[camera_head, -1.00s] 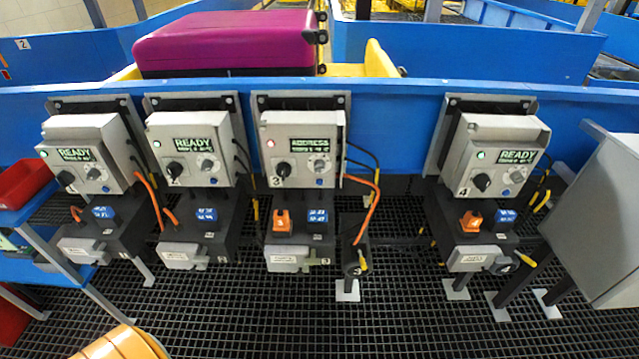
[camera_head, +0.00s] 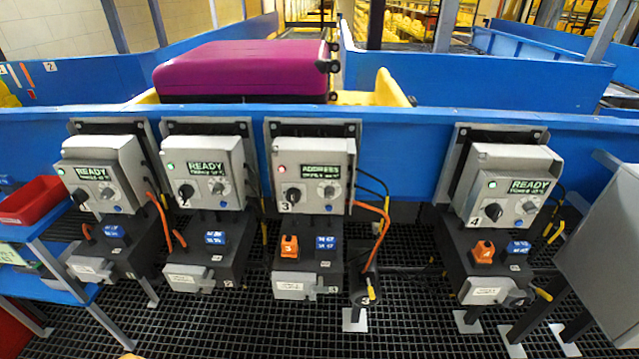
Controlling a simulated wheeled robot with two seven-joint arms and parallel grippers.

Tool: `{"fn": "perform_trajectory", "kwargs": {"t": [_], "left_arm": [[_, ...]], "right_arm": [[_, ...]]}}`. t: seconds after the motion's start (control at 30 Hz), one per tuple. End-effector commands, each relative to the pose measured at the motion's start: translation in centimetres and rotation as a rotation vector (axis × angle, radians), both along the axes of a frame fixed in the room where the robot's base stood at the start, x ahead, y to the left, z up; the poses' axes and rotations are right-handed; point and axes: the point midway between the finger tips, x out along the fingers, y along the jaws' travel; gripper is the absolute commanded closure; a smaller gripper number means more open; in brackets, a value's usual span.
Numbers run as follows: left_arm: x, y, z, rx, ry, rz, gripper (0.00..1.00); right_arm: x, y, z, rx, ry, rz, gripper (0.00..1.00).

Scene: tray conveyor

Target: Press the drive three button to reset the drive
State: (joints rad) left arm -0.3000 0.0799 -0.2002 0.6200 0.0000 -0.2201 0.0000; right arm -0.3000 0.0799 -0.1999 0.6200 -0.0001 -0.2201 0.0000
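Drive three's grey box (camera_head: 312,160) stands in the middle of the row, marked 3. Its display (camera_head: 320,172) reads ADDRESS, and a red light shows at its upper left. It has a black knob (camera_head: 293,195), a grey dial (camera_head: 333,190) and a small blue button (camera_head: 328,208) below the dial. Under it are an orange block (camera_head: 289,246) marked 3 and a blue label plate (camera_head: 325,243). Neither of my grippers is in view.
Drives one (camera_head: 97,170), two (camera_head: 203,165) and four (camera_head: 510,185) show READY with green lights. Orange cables hang beside drive three. A magenta suitcase (camera_head: 245,70) lies behind the blue rail. A red bin (camera_head: 35,200) is at left, a grey cabinet (camera_head: 605,245) at right.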

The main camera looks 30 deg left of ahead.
Motion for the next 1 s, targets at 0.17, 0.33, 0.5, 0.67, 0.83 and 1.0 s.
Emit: {"fn": "perform_trajectory", "kwargs": {"t": [0.17, 0.33, 0.5, 0.67, 0.83, 1.0], "left_arm": [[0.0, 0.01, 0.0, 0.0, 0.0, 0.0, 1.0], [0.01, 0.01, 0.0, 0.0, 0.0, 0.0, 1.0], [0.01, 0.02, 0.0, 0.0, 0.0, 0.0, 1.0], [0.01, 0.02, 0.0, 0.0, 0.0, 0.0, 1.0], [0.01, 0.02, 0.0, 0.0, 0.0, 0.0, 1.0], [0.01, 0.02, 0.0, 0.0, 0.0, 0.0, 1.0]], "right_arm": [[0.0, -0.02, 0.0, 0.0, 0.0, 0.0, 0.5], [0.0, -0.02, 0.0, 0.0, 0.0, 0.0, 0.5], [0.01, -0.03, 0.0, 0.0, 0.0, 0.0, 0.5], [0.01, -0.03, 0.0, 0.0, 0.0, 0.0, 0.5], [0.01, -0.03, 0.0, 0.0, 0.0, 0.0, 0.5], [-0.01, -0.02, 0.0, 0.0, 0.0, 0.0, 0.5]]}}
